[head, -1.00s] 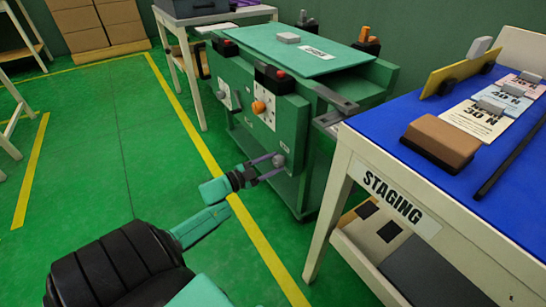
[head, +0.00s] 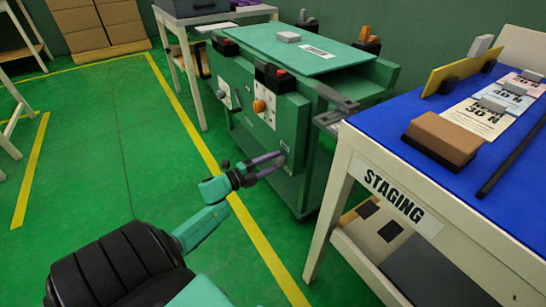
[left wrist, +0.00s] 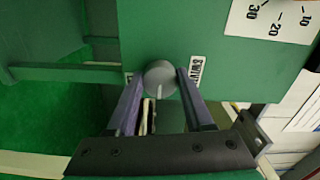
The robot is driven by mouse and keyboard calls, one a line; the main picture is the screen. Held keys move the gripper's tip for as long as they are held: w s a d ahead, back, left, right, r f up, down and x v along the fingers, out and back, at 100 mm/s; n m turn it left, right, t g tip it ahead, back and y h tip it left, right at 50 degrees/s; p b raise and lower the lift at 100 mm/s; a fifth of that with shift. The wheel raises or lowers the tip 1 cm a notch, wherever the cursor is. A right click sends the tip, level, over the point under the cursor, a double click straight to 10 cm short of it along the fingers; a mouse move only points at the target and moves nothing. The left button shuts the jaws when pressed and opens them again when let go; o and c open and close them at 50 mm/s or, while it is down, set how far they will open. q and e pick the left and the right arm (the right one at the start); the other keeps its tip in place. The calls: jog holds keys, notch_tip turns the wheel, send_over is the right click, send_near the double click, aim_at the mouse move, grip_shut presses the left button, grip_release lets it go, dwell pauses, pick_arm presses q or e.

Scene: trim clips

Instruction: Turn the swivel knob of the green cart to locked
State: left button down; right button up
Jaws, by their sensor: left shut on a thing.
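The green cart (head: 262,87) stands at the centre of the head view. Its grey round swivel knob (left wrist: 160,76) is low on the front panel; in the wrist view a pale mark on it points down the picture. My left gripper (head: 279,159) reaches the panel from the left. Its two purple fingers, also in the left wrist view (left wrist: 158,88), are closed on the knob from both sides. A label beginning "SWIV" (left wrist: 197,72) is partly hidden by the right finger, and another label left of the knob is mostly hidden. My right gripper is out of view.
An orange knob (head: 259,106) and a black block with a red button (head: 272,77) sit above on the cart. The blue-topped staging table (head: 400,115) stands close on the right. Green floor (head: 90,150) is clear on the left.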

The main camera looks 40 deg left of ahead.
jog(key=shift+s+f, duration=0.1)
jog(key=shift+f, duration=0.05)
pick_arm(q)
jog(key=shift+c, duration=1.4)
grip_release()
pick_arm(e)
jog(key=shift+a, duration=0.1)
pick_arm(q)
jog(key=shift+s, duration=0.2)
jog(key=p+v, duration=0.3)
jog(key=v, duration=1.1)
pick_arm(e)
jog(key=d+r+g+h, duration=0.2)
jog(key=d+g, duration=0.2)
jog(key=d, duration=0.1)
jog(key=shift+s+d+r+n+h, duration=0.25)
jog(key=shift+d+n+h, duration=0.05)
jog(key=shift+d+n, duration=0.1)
pick_arm(q)
jog(key=shift+s, duration=0.1)
